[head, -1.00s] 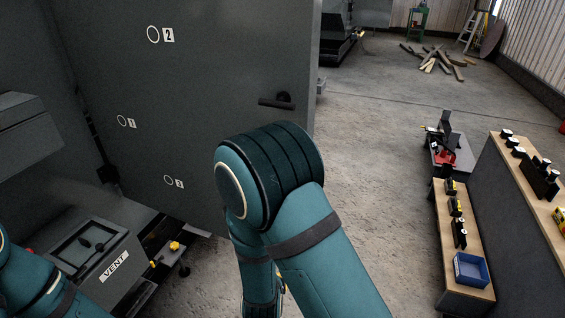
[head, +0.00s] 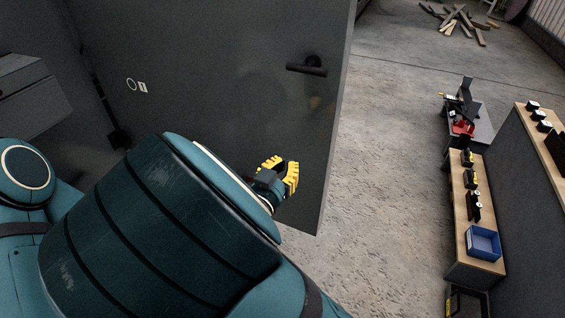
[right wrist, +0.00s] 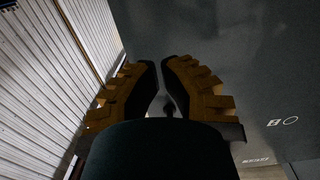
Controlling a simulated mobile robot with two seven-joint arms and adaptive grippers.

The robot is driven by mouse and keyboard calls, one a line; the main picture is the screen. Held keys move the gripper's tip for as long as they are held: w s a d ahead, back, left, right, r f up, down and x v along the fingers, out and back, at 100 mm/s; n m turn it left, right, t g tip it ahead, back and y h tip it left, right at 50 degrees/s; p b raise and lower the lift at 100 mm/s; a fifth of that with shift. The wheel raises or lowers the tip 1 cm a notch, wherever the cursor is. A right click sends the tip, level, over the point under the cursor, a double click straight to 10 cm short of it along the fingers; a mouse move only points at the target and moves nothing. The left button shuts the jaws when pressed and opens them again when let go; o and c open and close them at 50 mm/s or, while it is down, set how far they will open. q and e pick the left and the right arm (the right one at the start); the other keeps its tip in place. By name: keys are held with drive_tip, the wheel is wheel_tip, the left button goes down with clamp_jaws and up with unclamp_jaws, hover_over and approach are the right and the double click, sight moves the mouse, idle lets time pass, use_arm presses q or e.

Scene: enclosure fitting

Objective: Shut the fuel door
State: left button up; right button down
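A large dark grey door (head: 215,85) stands ajar in the head view, its free edge toward the right. I take it as the fuel door, but no fuel label shows on it. Its black lever handle (head: 307,67) is near that edge. My right gripper (head: 290,164) has yellow fingers and is in front of the door's lower part, below the handle. A narrow gap shows between the fingers, and I see nothing held. In the right wrist view the gripper (right wrist: 160,62) points along the grey door (right wrist: 230,60); contact cannot be told. My left gripper is out of view.
A narrow bench (head: 462,235) with a blue bin (head: 483,243) stands at the right, beside a higher wood-topped counter (head: 548,150). Wood scraps (head: 458,22) lie on the floor at the back. Concrete floor (head: 385,170) is clear between door and bench. A grey box (head: 35,95) is at left.

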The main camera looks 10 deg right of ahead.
sight(305, 137)
drive_tip(key=b+x, duration=0.1)
drive_tip(key=x, duration=0.9)
drive_tip(key=shift+w+d, duration=0.2)
drive_tip(key=shift+w, duration=0.1)
drive_tip(key=shift+w, duration=0.1)
